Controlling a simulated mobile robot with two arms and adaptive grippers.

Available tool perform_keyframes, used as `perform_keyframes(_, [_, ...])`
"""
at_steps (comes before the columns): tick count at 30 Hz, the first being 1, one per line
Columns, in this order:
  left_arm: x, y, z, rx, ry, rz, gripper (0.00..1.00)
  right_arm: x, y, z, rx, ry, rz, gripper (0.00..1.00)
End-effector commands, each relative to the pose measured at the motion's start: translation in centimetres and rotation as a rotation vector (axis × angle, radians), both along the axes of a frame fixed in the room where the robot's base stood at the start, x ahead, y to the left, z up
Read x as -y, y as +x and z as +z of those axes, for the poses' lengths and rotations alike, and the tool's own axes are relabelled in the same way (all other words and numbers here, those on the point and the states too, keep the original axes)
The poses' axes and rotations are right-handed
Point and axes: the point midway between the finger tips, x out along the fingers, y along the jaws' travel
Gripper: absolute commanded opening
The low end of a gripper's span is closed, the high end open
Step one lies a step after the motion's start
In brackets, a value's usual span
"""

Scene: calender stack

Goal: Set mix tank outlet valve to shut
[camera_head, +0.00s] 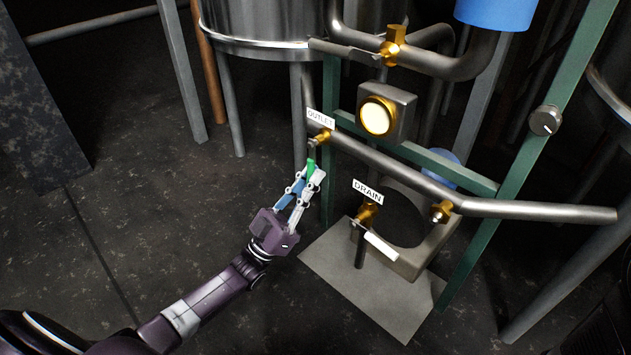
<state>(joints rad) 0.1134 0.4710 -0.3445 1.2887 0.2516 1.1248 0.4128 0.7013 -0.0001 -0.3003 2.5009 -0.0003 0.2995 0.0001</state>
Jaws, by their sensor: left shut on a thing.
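The outlet valve (323,136) is a small brass body at the left end of a grey pipe, under a white OUTLET label (320,118). Its green handle (311,167) points down and slightly left from the brass body, across the line of the pipe. My left gripper (311,178) comes from the lower left and is shut on the green handle. The fingers hide the handle's lower part. My right gripper is not in view.
A brass drain valve (367,212) with a DRAIN label (368,191) and a pale handle sits lower right. A lit round button (378,116), an upper brass valve (394,45) and green frame posts (525,150) stand close by. The dark floor at left is clear.

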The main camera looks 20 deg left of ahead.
Motion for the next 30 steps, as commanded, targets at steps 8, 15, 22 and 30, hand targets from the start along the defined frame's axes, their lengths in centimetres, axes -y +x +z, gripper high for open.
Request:
perform_keyframes(8, [-0.3, 0.05, -0.21, 0.013, 0.044, -0.001, 0.0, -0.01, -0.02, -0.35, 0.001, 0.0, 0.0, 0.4])
perform_keyframes(15, [-0.35, 0.07, -0.16, 0.014, 0.048, 0.0, 0.0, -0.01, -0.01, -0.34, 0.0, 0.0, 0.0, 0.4])
perform_keyframes(22, [-0.38, 0.08, -0.13, 0.015, 0.047, 0.001, 0.22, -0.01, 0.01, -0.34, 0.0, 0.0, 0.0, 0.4])
perform_keyframes(30, [-0.35, 0.11, -0.02, 0.015, 0.045, 0.001, 0.29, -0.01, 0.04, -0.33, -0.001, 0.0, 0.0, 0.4])
